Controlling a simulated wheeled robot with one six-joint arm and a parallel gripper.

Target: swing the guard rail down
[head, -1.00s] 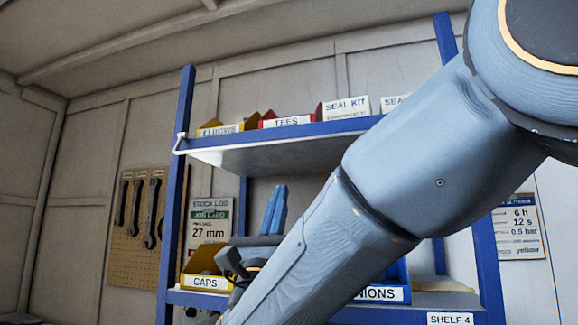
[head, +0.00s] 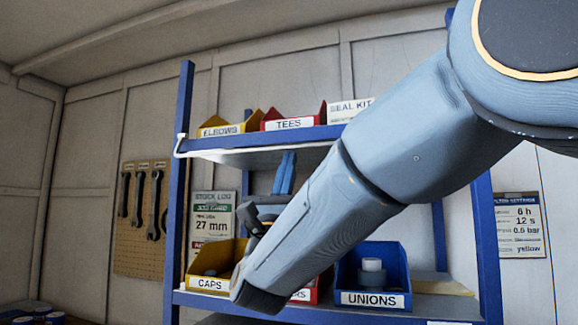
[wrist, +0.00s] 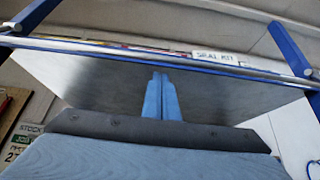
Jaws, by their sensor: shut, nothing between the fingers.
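A pale rail runs along the front edge of the upper shelf in the wrist view (wrist: 100,49); I take it for the guard rail. In the head view its white bent end (head: 180,147) shows at the left post, but I cannot tell how the rest of it lies. My gripper (head: 284,172) has its blue fingers together, pointing up, just under the upper shelf (head: 310,136). In the wrist view the fingertips (wrist: 160,76) appear against the shelf's dark underside, below the rail in the picture. They hold nothing. Whether they touch anything is unclear.
The upper shelf bears an elbows bin (head: 222,130), a tees bin (head: 289,124) and a seal kit box (head: 350,109). Below are a caps bin (head: 208,284), a partly hidden red bin (head: 315,290) and a unions bin (head: 373,299). Blue posts (head: 177,200) flank the shelves.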

